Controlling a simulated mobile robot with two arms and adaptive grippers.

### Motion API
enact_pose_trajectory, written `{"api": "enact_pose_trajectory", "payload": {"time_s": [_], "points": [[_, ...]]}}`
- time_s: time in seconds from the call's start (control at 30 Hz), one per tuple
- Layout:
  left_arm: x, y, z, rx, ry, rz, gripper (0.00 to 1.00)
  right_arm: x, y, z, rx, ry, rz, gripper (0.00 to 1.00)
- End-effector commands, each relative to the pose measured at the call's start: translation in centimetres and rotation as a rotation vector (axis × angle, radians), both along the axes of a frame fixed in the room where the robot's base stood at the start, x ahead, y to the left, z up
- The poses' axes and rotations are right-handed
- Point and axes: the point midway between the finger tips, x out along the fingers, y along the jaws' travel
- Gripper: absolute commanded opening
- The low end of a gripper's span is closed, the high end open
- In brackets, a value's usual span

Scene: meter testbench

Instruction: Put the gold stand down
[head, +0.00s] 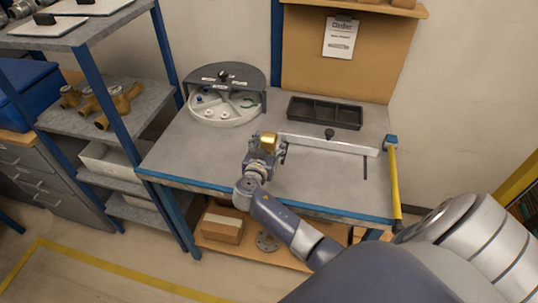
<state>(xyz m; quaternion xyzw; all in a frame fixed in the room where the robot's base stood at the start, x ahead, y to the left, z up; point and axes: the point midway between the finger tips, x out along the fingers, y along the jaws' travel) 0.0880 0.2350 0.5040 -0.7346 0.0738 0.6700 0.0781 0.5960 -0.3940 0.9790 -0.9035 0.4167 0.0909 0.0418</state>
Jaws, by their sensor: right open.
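A small gold stand (268,137) shows at the fingers of my right gripper (270,150), above the grey workbench top (220,160). My right arm reaches in from the lower right. The gripper is open, with the gold stand at or between its fingertips; the fingers partly hide the stand's lower part. I cannot tell whether it touches the bench top. My left gripper is not in view.
A round white tray with a grey back (225,105) stands at the bench's back left. A black compartment tray (325,113) lies at the back. A white bar with a black knob (330,144) lies right of the gripper. A shelf (150,100) with brass fittings (120,103) stands left.

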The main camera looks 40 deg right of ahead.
Motion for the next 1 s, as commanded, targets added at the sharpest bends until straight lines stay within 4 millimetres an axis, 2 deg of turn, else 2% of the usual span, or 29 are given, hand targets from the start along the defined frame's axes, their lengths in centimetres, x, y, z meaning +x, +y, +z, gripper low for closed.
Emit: {"api": "enact_pose_trajectory", "payload": {"time_s": [0.07, 0.3, 0.77, 1.0], "points": [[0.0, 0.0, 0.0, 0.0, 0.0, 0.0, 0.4, 0.0, 0.0, 0.0, 0.0, 0.0, 0.0, 0.56], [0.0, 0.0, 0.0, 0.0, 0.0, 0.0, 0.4, 0.0, 0.0, 0.0, -0.001, 0.001, 0.0, 0.02], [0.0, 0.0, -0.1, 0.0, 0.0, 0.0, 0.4, 0.1, 0.0, 0.4, -0.003, -0.004, 0.001, 0.0], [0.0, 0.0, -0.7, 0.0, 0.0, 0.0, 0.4, 0.1, 0.0, 1.5, -0.001, -0.008, 0.001, 0.0]]}}
